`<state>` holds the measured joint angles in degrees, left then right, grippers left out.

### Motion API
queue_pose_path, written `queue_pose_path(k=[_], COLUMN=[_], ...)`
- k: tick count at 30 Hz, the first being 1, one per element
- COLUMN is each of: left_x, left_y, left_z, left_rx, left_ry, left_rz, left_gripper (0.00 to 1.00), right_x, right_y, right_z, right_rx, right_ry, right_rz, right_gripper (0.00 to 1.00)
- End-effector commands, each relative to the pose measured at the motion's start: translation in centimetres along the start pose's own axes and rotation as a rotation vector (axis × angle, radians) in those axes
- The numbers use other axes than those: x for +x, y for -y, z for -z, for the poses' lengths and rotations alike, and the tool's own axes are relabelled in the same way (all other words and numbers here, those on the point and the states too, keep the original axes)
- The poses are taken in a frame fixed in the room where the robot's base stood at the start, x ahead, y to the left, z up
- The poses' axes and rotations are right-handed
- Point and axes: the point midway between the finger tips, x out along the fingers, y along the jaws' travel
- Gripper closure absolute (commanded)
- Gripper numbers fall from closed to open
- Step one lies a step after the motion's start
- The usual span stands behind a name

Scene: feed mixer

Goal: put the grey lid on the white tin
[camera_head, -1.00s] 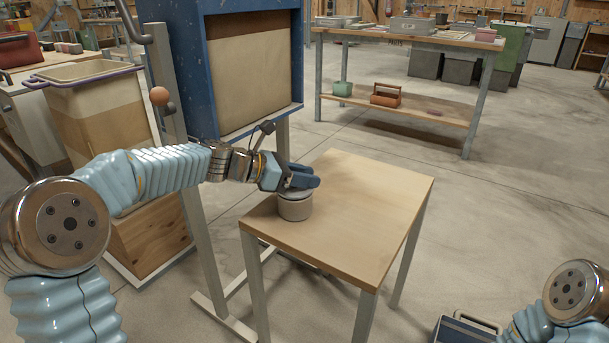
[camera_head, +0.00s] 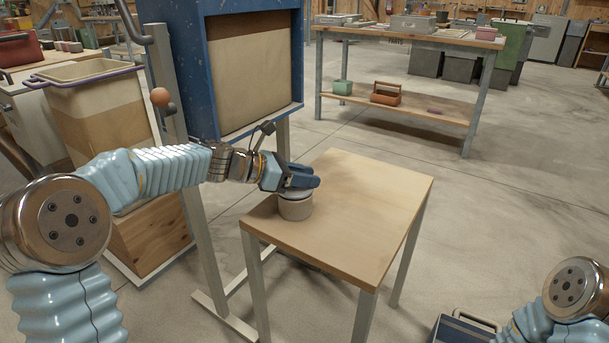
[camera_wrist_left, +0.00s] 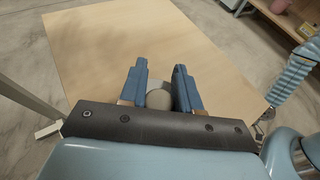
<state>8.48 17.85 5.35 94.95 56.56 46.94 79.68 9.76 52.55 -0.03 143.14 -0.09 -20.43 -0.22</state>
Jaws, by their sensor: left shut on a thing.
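The white tin (camera_head: 295,210) stands upright near the left edge of the small wooden table. The grey lid (camera_head: 293,195) is at the tin's top, partly hidden by my fingers. It looks level and seated on the rim or very close above it; I cannot tell which. My left gripper (camera_head: 304,180) is over the tin, shut on the lid. In the left wrist view, the blue fingers (camera_wrist_left: 160,90) stand on both sides of a round greyish part of the lid (camera_wrist_left: 158,99). My right gripper is out of view; only part of that arm shows at bottom right.
The wooden table (camera_head: 365,205) is otherwise bare, with free room right of the tin. A blue-framed machine (camera_head: 252,70) stands just behind its left side. A blue toolbox (camera_head: 465,328) is on the floor at bottom right. A workbench (camera_head: 420,38) stands farther back.

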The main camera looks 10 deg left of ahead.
Motion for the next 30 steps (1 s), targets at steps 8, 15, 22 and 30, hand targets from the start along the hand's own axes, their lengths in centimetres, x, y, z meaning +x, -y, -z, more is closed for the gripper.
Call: queue_pose_path(k=[8,15,22,30], left_x=[0.0,-0.01,0.0,0.0], left_y=[0.0,0.0,0.0,0.0], left_z=[0.0,0.0,0.01,0.01], left_rx=[0.001,0.001,0.001,0.001], left_ry=[0.0,0.0,0.0,0.0], left_rz=[0.0,0.0,0.0,0.0], left_gripper=[0.6,0.38,0.2,0.17], right_x=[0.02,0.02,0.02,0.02], right_y=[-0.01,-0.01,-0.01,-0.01], right_z=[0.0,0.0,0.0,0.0], right_rx=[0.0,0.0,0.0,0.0], right_ry=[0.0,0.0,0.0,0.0], right_rz=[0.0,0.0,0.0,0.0], right_gripper=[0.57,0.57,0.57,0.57])
